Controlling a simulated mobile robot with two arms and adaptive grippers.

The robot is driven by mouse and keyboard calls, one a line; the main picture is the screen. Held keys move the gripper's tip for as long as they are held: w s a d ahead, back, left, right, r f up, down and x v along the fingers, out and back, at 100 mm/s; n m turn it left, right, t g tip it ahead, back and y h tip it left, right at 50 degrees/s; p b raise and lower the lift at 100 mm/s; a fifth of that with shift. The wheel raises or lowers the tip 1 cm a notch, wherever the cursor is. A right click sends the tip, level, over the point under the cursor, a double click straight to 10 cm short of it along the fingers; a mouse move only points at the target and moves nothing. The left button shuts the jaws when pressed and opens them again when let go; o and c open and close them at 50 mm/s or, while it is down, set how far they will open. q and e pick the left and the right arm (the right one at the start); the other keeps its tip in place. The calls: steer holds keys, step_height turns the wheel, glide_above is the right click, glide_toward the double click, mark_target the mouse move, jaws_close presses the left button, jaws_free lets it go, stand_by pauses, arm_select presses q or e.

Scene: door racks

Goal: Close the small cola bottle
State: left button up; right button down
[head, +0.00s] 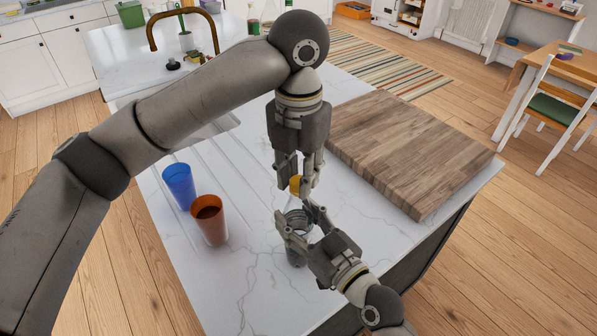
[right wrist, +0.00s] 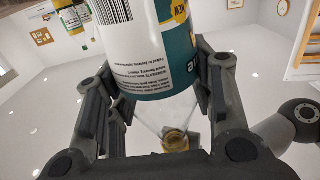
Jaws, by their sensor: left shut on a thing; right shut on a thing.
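The small bottle (head: 296,258) is clear, with a teal and white label (right wrist: 160,50) in the right wrist view. It stands on the counter, between the fingers of my right gripper (head: 304,222). That gripper is shut on the bottle's body from the front right. My left gripper (head: 298,182) points down from above and is shut on a yellow cap (head: 295,186). The cap is directly above the bottle's neck. Fingers partly hide the bottle, and I cannot tell whether the cap touches the rim. A yellow ring shape (right wrist: 175,141) shows at the bottle's narrow end in the right wrist view.
A blue cup (head: 178,186) and an orange cup (head: 208,220) stand left of the bottle on the marble counter (head: 255,285). A thick wooden board (head: 405,150) lies to the right. A sink tap (head: 185,22) and several bottles are at the back.

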arm_select(q)
steer(key=o, duration=0.7)
step_height(320, 180, up, 12)
steer(key=shift+r, duration=0.1)
stand_by(0.3)
arm_select(e)
steer(key=c, duration=0.6)
jaws_free()
steer(key=v, duration=1.2)
